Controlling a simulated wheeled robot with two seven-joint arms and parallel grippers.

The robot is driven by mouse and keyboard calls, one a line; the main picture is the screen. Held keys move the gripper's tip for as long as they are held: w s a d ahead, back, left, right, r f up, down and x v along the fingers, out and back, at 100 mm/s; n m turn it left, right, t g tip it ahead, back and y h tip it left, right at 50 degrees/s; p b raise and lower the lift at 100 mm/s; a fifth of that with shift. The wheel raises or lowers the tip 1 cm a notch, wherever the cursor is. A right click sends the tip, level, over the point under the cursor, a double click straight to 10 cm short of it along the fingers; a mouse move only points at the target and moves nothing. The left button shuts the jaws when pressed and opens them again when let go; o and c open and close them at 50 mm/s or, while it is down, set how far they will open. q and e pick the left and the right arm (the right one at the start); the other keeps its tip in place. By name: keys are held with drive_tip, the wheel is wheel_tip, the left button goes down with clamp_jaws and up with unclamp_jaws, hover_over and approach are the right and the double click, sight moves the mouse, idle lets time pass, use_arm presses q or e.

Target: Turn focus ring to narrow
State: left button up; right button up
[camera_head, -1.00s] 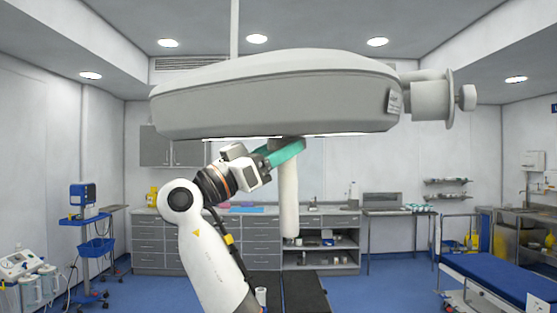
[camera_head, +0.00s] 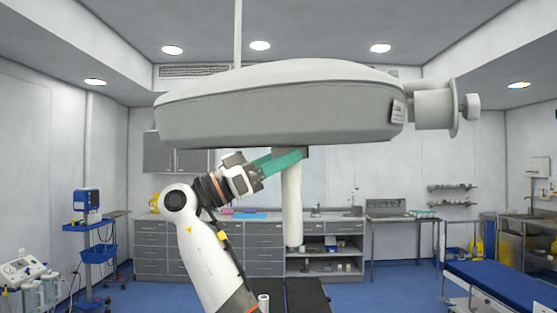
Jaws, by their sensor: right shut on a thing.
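The surgical lamp (camera_head: 280,113) is a wide grey head hanging across the middle of the view. A white handle (camera_head: 292,205) hangs down from under it. A dark part (camera_head: 303,152) shows at the top of the handle, and a teal piece (camera_head: 280,161) slants from it down to my right gripper (camera_head: 258,175). My right gripper is at the lower left end of the teal piece, left of the handle and below the lamp. It is shut on what I take to be the focus ring; its fingertips are hard to make out. My left gripper is not in view.
A side knob (camera_head: 472,107) sticks out right of the lamp. Grey cabinets (camera_head: 165,248) stand along the back wall. A blue bed (camera_head: 505,287) is at the lower right, and a blue trolley (camera_head: 95,235) stands at the left.

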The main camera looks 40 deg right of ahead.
drive_tip(key=o, duration=1)
drive_tip(key=shift+d, duration=0.1)
drive_tip(key=shift+b+v, duration=1.75)
drive_tip(key=shift+v, duration=4.2)
drive_tip(key=shift+f, duration=0.1)
